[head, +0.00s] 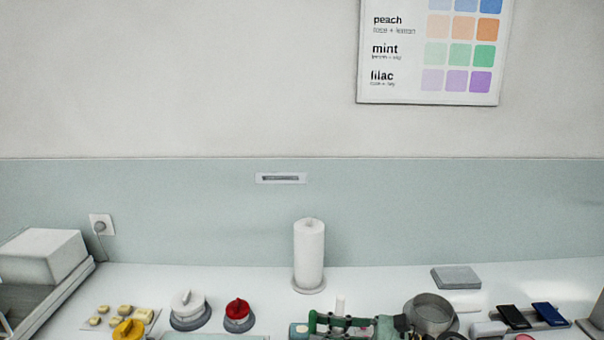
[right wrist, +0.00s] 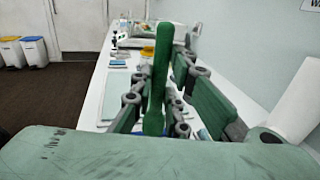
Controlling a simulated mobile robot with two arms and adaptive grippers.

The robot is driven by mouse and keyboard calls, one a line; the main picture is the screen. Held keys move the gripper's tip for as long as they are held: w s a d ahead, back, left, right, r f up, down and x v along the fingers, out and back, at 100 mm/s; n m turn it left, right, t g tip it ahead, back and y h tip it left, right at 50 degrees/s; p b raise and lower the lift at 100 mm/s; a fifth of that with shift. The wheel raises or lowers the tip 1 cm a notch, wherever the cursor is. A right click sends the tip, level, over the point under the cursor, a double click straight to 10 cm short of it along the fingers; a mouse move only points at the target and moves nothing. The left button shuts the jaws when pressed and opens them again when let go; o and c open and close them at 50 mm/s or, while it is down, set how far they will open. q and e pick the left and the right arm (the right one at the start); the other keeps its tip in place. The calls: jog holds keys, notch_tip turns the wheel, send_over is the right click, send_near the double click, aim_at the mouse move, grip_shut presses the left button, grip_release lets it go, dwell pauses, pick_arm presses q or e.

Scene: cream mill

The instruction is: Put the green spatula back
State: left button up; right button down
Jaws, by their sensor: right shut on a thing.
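The green spatula (right wrist: 157,85) shows in the right wrist view as a long, narrow green piece standing nearly upright. My right gripper (head: 338,323) reaches in low at the bottom of the head view, its green pads and dark joints visible. It is shut on the spatula, with one finger on each side of it in the right wrist view. I cannot make out the spatula clearly in the head view, and its lower end is hidden. My left gripper is in neither view.
A steel pan (head: 430,314) stands close right of the right gripper. A paper towel roll (head: 309,252) stands behind it. Red-topped (head: 238,312) and white-topped (head: 187,306) pots are to the left. A grey block (head: 456,277) and dark slabs (head: 513,317) lie right.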

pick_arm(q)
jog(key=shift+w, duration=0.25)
pick_arm(e)
jog(key=s+d+m+t+h, duration=1.3)
jog(key=s+d+m+h, duration=0.1)
jog(key=s+h, duration=0.3)
jog(key=shift+s+d+m, duration=0.25)
jog(key=shift+s+m, duration=0.25)
jog(key=shift+s, duration=0.3)
pick_arm(q)
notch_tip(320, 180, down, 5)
jog(key=b, duration=0.5)
pick_arm(e)
notch_tip(320, 180, down, 5)
jog(key=shift+r, duration=0.1)
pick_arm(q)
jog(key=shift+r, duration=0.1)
